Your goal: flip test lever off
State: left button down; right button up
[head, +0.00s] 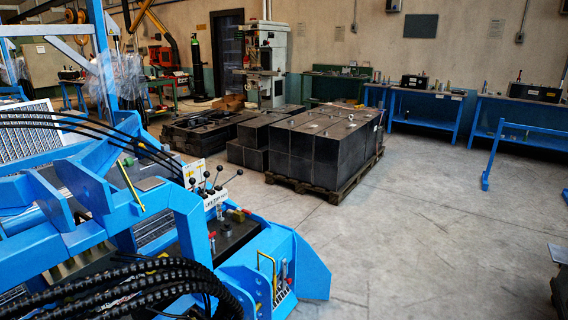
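A blue machine (185,215) fills the lower left of the head view. On it stands a group of small levers with black ball knobs (205,183), above a white label plate (216,200) whose text is too small to read surely. The levers lean at different angles. A red-marked fitting (212,237) and a yellow handle (267,268) sit lower on the machine. A small red-topped part (284,268) stands beside the yellow handle. I cannot tell which of these is the test lever or how it is set. Neither of my grippers is in view.
Thick black hoses (130,283) run across the machine's front. Black blocks (322,150) stand on a wooden pallet (334,190) beyond it. Blue workbenches (428,123) line the back right, with a blue stand (488,160) nearer. The concrete floor (430,240) at right is mostly clear.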

aim_at(240, 172)
jog(key=i+l+z, duration=0.35)
jog(key=i, duration=0.25)
jog(key=i+l+z, duration=0.4)
jog(key=i, duration=0.2)
jog(key=i+z, duration=0.35)
jog(key=i, duration=0.3)
jog(key=i+u, duration=0.45)
jog(key=i, duration=0.15)
jog(key=i+l+u, duration=0.3)
jog(key=i+u, duration=0.2)
jog(key=i+l+u, duration=0.15)
jog(key=i+u, duration=0.35)
jog(key=i+l+u, duration=0.3)
jog(key=u, duration=0.2)
jog(key=i, duration=0.1)
